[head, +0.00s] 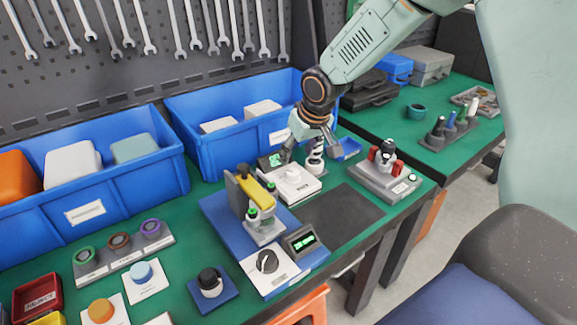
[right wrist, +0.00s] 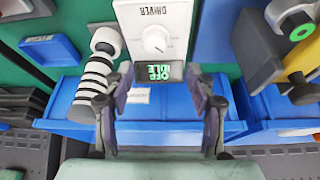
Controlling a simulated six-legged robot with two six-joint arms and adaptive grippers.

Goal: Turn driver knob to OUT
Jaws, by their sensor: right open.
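The driver (head: 293,185) is a white box at the back middle of the green bench. Its round white knob (head: 292,172) faces up, and its small green-lit display (head: 276,160) is at the back edge. In the right wrist view the driver (right wrist: 178,12) appears upside down, with the white knob (right wrist: 155,38) and a display (right wrist: 158,73) that seems to read OFF and IDLE. My right gripper (head: 312,148) is above and behind the driver. In the right wrist view its fingers (right wrist: 158,88) are spread and empty, on both sides of the display and apart from the knob. My left gripper is out of view.
A black-and-white ribbed post (right wrist: 95,88) stands close beside the driver. A blue fixture with a yellow clamp (head: 257,192) stands in front. Blue bins (head: 225,140) line the back. A dark mat (head: 343,215) lies clear at right, near a red-handled unit (head: 385,180).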

